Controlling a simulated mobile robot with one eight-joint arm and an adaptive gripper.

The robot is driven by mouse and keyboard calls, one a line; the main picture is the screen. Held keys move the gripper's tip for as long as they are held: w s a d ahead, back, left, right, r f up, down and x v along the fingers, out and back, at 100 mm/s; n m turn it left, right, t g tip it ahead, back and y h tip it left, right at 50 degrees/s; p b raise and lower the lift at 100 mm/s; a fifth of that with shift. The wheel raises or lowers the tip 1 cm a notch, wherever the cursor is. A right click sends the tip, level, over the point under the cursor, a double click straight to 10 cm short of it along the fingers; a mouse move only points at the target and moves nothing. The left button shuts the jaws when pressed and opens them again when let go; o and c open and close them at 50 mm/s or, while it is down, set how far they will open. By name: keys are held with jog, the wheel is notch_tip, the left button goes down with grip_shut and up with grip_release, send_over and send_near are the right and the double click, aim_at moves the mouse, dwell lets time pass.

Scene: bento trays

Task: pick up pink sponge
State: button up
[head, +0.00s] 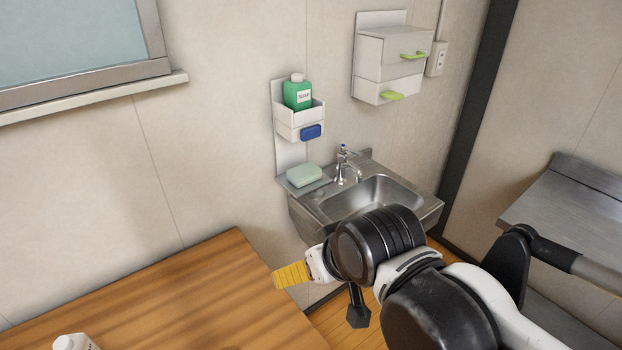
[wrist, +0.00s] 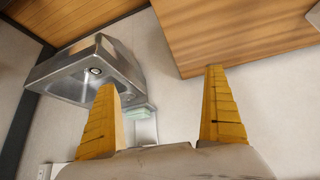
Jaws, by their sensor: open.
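I see no pink sponge in either view. A pale green block (head: 304,175), which looks like a sponge or soap, lies on the left ledge of the sink; part of it shows behind a finger in the wrist view (wrist: 138,112). A small blue block (head: 311,132) is on the front of the wall holder. My gripper (wrist: 160,80) has its yellow fingers apart with nothing between them. In the head view its yellow finger (head: 292,275) is over the right edge of the wooden table, in front of and below the sink.
A steel sink (head: 372,196) with a tap is on the wall. A green bottle (head: 298,94) stands in the white wall holder (head: 287,127). A white cabinet (head: 385,60) hangs above. The wooden table (head: 190,290) is mostly bare, with a white bottle (head: 72,342) at its front.

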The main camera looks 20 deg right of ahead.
jog(key=w+r+y, duration=0.1)
jog(key=w+y, duration=0.1)
jog(key=w, duration=0.6)
jog(key=n+t, duration=0.2)
jog(key=t, duration=0.4)
send_near(310, 174)
jog(key=shift+y, duration=0.3)
jog(key=x, duration=0.4)
jog(key=b+x, duration=0.1)
jog(key=x, duration=0.1)
jog(key=shift+w+f, duration=0.25)
jog(key=shift+f, duration=0.15)
jog(key=b+x, duration=0.2)
jog(key=x, duration=0.3)
jog(key=shift+w+r, duration=0.1)
jog(key=shift+w, duration=0.1)
jog(key=shift+s+r, duration=0.1)
jog(key=shift+c, duration=0.7)
jog(key=c, duration=0.5)
